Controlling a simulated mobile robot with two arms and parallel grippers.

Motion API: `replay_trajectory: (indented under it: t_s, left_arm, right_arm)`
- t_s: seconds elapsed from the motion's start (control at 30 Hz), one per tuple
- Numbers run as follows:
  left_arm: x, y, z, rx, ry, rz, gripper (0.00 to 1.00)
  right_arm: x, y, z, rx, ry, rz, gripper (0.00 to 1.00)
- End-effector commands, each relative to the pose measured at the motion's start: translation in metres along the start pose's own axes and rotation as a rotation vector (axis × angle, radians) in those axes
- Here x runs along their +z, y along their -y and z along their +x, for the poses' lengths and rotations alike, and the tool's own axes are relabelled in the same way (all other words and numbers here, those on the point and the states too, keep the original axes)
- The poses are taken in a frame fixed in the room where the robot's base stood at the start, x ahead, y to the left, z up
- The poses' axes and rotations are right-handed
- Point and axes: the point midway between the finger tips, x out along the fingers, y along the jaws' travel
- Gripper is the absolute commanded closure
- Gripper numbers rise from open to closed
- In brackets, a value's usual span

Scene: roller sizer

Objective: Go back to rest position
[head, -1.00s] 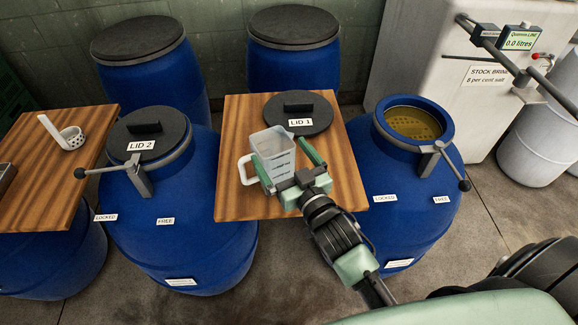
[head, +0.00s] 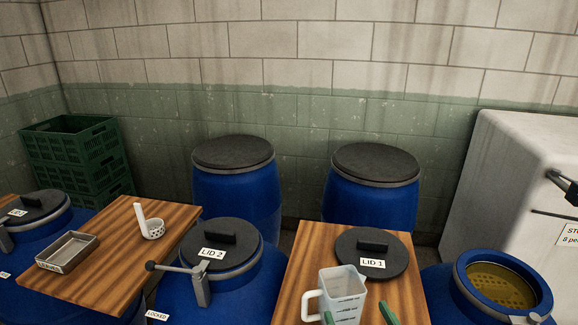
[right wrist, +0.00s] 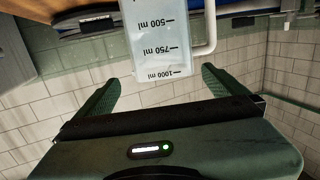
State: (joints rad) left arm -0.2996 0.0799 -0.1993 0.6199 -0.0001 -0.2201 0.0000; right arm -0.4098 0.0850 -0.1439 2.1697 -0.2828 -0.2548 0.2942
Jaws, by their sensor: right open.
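The clear measuring jug (head: 345,290) with a white handle stands upright on the right wooden board (head: 305,262), in front of the round black lid marked LID 1 (head: 372,252). My right gripper (head: 358,316) shows only its green fingertips at the bottom edge of the head view. In the right wrist view my right gripper (right wrist: 157,88) is open, its fingers spread apart. The jug (right wrist: 158,40) shows beyond them, with its scale facing the camera. No object is held between the fingers. My left gripper is not in view.
A clamped barrel with LID 2 (head: 212,247) stands left. The left board (head: 125,235) holds a white perforated cup (head: 152,228) and a metal tray (head: 68,250). Green crates (head: 75,150) stand behind.

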Motion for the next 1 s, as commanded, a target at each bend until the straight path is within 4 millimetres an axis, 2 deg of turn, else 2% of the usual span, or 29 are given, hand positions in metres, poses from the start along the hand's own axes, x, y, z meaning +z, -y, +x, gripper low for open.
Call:
replay_trajectory:
  t_s: [0.17,0.3,0.4,0.6,0.8,0.83,1.0]
  left_arm:
    - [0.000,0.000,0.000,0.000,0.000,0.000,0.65]
    - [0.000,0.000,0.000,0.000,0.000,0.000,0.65]
    - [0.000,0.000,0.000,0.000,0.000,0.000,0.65]
    - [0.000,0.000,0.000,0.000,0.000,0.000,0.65]
    - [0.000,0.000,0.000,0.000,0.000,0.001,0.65]
    - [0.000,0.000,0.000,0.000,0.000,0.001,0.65]
    - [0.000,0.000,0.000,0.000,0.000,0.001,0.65]
  right_arm:
    - [0.050,-0.015,-0.027,0.056,0.289,-0.008,0.00]
    - [0.094,-0.019,-0.070,0.068,0.579,-0.020,0.00]
    - [0.115,-0.018,-0.101,0.055,0.745,-0.030,0.00]
    - [0.139,-0.013,-0.156,0.013,0.992,-0.051,0.00]
    - [0.149,-0.007,-0.208,-0.041,1.194,-0.072,0.00]
    - [0.155,-0.007,-0.210,-0.046,1.212,-0.074,0.00]
    - [0.202,-0.006,-0.194,-0.046,1.225,-0.073,0.00]
